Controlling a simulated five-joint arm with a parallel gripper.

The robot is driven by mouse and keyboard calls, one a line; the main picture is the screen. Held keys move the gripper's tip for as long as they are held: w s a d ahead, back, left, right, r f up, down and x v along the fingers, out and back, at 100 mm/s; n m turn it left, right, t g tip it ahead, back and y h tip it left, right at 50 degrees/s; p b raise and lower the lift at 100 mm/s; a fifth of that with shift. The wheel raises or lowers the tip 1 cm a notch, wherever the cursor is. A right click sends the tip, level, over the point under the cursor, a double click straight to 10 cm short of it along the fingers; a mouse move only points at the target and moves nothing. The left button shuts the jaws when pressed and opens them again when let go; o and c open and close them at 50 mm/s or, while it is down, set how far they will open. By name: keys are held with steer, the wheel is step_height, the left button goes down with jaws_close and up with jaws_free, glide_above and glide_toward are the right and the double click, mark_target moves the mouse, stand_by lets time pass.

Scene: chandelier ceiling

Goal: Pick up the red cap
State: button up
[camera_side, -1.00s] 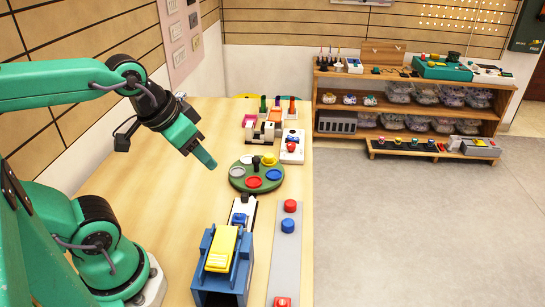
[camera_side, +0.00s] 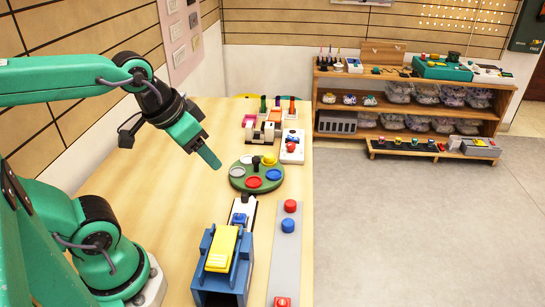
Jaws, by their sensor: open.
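A round red cap (camera_side: 290,206) sits on a long grey strip (camera_side: 288,255) near the table's right edge, just behind a blue cap (camera_side: 287,226). A flat red disc (camera_side: 253,182) also lies on the round green board (camera_side: 257,188) farther back. My gripper (camera_side: 209,156) is open and hangs in the air over the table, left of the green board and clear of the red cap. Its fingers point down and to the right. The gap between them is hard to see from this side, and I see nothing held.
A blue stand with a yellow top (camera_side: 222,250) stands left of the strip. A white box with a red button (camera_side: 291,144) and small coloured blocks are at the back. The table's left part (camera_side: 165,190) is clear. A wooden shelf (camera_side: 405,105) stands behind.

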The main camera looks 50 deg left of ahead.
steer(key=m+g, duration=0.5)
steer(key=m, duration=0.1)
glide_above(290, 202)
steer(key=f, duration=1.5)
steer(key=shift+s+f, duration=0.1)
steer(key=shift+s, duration=0.2)
steer(key=shift+w+d+f, duration=0.1)
steer(key=shift+w+f, duration=0.15)
steer(key=shift+f, duration=4.15)
steer(key=c, duration=1)
steer(key=shift+r, duration=0.15)
